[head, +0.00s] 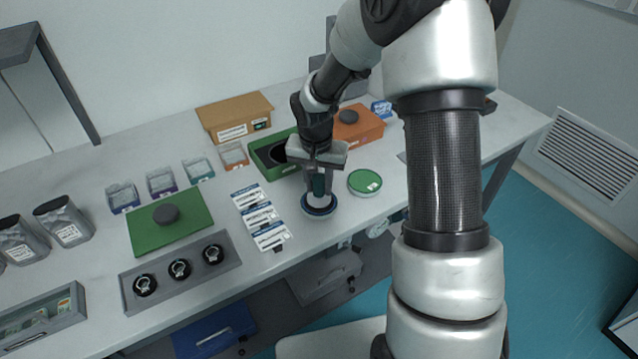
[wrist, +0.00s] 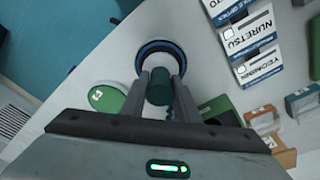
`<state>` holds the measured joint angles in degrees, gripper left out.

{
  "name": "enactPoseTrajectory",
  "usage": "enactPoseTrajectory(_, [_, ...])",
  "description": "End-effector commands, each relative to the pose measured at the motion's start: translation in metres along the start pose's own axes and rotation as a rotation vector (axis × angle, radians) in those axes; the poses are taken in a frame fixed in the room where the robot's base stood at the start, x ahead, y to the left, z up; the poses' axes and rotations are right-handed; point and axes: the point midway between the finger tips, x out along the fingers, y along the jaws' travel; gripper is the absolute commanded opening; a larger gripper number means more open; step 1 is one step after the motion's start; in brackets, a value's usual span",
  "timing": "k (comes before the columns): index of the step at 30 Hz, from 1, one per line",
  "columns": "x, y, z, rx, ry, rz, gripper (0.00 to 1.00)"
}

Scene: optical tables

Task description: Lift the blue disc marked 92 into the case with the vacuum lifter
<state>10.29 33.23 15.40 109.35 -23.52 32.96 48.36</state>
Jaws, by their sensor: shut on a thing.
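My gripper (head: 319,190) is shut on the dark green handle of the vacuum lifter (wrist: 160,88), held upright near the table's front edge. Directly below it is the blue disc (head: 319,210), showing mostly as a blue rim around a pale middle; it also shows in the wrist view (wrist: 147,47). The lifter's foot appears to meet the disc, but I cannot tell whether it grips it. No 92 is readable. The open green case (head: 256,161) with a dark inside stands behind and left of my gripper, partly hidden by my arm.
A green disc (head: 365,182) lies just right of the blue one. White label cards (head: 259,217) lie to the left. An orange box (head: 372,131) with a dark knob and a cardboard box (head: 236,110) stand behind. A grey tray (head: 226,262) sits front left.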

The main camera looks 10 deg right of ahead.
Motion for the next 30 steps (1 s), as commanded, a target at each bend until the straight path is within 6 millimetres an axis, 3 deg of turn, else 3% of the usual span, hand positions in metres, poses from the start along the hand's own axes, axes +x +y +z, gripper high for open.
enactPoseTrajectory(1, [0.000, 0.000, 0.000, 0.000, 0.000, 0.000, 0.11])
enactPoseTrajectory(3, [0.000, 0.000, 0.000, 0.000, 0.000, 0.000, 0.00])
enactPoseTrajectory(10, [-0.008, 0.000, -0.002, 0.000, 0.001, 0.000, 0.00])
enactPoseTrajectory(30, [-0.062, -0.001, -0.010, 0.000, 0.003, -0.001, 0.00])
